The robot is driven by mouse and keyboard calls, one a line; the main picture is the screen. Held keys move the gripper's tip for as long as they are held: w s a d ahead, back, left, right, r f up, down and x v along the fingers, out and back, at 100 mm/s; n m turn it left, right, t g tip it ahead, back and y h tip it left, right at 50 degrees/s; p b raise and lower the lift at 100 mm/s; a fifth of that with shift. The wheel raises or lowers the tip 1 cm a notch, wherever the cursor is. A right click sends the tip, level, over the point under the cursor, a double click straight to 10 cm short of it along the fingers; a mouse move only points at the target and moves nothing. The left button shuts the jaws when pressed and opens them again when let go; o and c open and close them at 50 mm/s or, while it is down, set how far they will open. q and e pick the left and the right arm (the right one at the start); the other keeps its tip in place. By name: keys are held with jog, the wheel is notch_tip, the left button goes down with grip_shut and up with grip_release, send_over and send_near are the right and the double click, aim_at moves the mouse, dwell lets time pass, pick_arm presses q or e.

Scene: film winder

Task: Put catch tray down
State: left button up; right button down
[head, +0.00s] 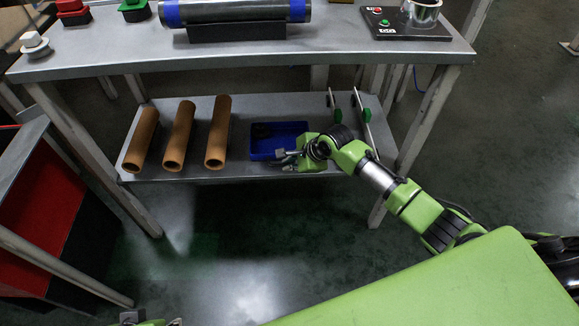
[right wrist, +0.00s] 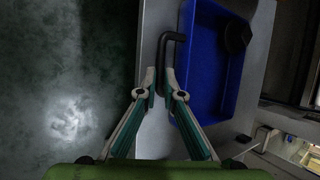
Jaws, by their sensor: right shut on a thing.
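The blue catch tray (head: 286,133) is on the grey lower shelf of the bench, near its front edge. It also shows in the right wrist view (right wrist: 203,60), with a dark round thing (right wrist: 237,36) in its far corner. My right gripper (head: 279,156) is at the tray's front side. In the right wrist view its fingers (right wrist: 161,84) are closed around the tray's bent black handle (right wrist: 176,37). Whether the tray's underside fully touches the shelf cannot be told. Part of what seems to be my left gripper (head: 150,320) shows at the bottom edge of the head view.
Several brown tubes, one of them here (head: 179,137), lie on the shelf (head: 240,170) left of the tray. Upright rods with green knobs (head: 367,115) stand right of it. The bench top (head: 340,45) overhangs the shelf, with a roller and a button panel (head: 400,25) on it.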

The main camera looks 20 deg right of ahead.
jog(key=c, duration=2.5)
grip_release()
